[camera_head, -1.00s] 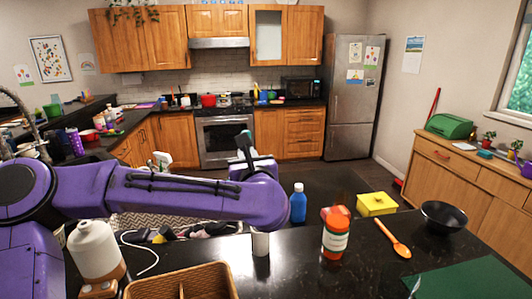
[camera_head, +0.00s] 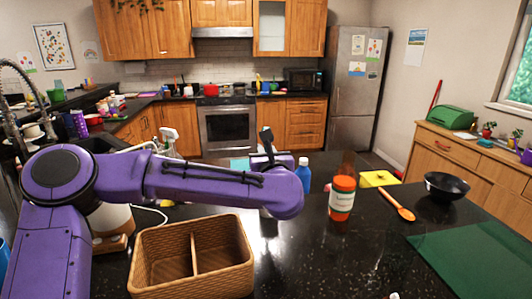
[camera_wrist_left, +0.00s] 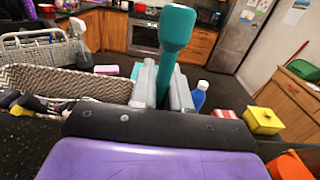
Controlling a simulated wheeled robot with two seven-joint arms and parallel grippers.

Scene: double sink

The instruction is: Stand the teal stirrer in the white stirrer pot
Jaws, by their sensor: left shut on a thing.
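The teal stirrer (camera_wrist_left: 175,30) stands roughly upright in my left gripper (camera_wrist_left: 163,88), its broad end up, in the left wrist view. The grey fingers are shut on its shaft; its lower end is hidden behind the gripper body. In the head view my purple left arm hides most of this gripper and the stirrer. My right gripper is not in view.
A two-part wicker basket (camera_head: 237,272) stands at the front. To the right are an orange-capped bottle (camera_head: 342,199), a blue bottle (camera_head: 303,176), a yellow box (camera_head: 378,179), an orange spoon (camera_head: 398,203), a black bowl (camera_head: 446,187) and a green mat (camera_head: 475,255).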

